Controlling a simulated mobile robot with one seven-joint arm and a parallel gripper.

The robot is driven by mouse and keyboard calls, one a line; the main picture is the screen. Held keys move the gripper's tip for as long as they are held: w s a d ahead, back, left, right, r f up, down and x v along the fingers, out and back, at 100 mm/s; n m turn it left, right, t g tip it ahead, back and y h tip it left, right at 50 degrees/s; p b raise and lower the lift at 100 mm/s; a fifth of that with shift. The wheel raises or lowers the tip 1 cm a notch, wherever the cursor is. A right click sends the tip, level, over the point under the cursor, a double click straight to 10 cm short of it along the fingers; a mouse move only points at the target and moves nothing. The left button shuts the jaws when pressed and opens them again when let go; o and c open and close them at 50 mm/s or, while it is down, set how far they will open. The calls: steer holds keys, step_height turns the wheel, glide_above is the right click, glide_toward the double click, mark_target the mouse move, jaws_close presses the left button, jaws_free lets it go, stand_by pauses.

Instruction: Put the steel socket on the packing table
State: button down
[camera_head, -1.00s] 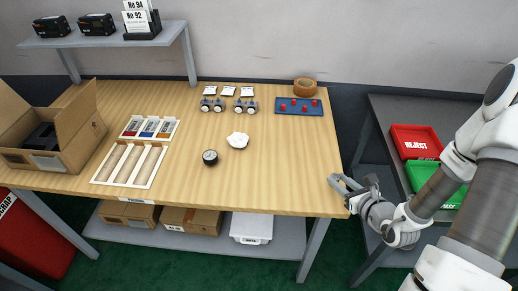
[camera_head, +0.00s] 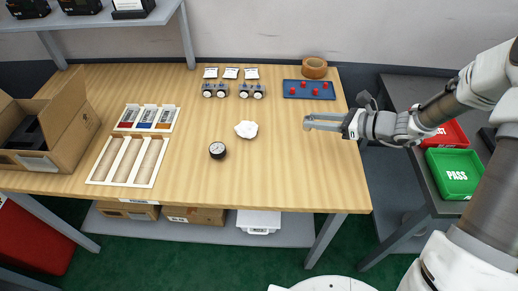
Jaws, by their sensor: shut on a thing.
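My gripper (camera_head: 308,122) is over the right part of the wooden packing table (camera_head: 290,180), with its fingers pointing left. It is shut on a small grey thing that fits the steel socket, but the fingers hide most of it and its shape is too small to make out. I see no other steel socket in view. I cannot tell the exact height of the fingers above the wood.
A blue tray with red pieces (camera_head: 290,94) and a tape roll (camera_head: 314,67) lie behind my gripper. A white crumpled thing (camera_head: 246,129) and a round gauge (camera_head: 217,150) lie left. The right front tabletop is clear. A green PASS bin (camera_head: 457,190) stands right.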

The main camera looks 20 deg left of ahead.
steer(key=a+n+g, duration=0.1)
steer(key=a+r+n+g, duration=0.1)
steer(key=g, duration=0.1)
steer(key=shift+a+n+y+b, duration=0.3)
steer(key=shift+a+n+y, duration=0.05)
steer(key=shift+n+y, duration=0.05)
steer(key=b, duration=0.2)
glide_above(278, 177)
step_height(278, 177, down, 7)
steer(key=shift+r, duration=0.1)
steer(key=shift+s+f, duration=0.1)
steer(key=shift+f, duration=1.95)
steer(key=shift+f+b, duration=0.2)
steer(key=shift+b, duration=0.1)
steer(key=c, duration=0.6)
jaws_free()
